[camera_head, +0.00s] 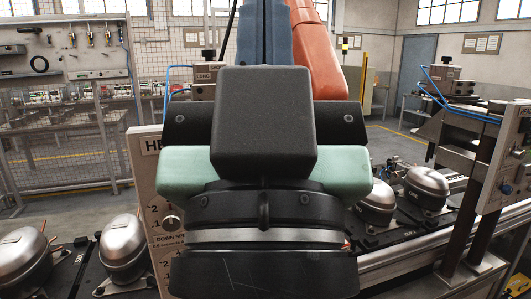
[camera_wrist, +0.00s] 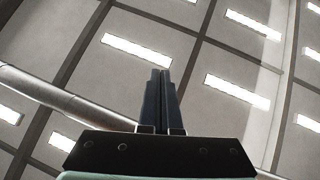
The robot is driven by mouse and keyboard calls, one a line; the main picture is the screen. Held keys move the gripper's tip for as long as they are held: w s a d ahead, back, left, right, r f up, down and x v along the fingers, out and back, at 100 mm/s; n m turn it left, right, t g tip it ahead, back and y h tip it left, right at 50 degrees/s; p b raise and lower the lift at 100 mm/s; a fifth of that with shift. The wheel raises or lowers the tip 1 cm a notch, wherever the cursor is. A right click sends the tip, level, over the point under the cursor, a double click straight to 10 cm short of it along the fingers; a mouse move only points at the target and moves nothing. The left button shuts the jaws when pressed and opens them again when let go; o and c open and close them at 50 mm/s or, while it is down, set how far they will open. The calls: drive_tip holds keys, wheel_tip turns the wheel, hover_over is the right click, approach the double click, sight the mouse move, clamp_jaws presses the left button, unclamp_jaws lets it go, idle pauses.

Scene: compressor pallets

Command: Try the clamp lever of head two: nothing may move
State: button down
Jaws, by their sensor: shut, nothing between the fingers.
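My gripper (camera_head: 264,30) fills the middle of the head view, fingers pointing up, with its dark block and mint-green body in front. In the wrist view my gripper (camera_wrist: 160,80) has its two dark fingers together, nothing between them, against the ceiling. A panel (camera_head: 146,175) lettered "HE", cut off by my gripper, stands at its left, with a round knob (camera_head: 172,222) and "DOWN SP" lettering. Another station's panel (camera_head: 497,160) stands at the right. I cannot tell which is head two. No clamp lever can be made out; my gripper and arm hide much of the middle.
Silver compressors sit on dark pallets at the left (camera_head: 125,250) and right (camera_head: 427,188). A metal rail (camera_head: 405,255) runs along the right. A mesh fence (camera_head: 60,150) and tool board (camera_head: 70,45) stand at the back left. Blue hoses (camera_head: 440,95) hang by the right station.

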drive_tip(key=c, duration=1.6)
unclamp_jaws()
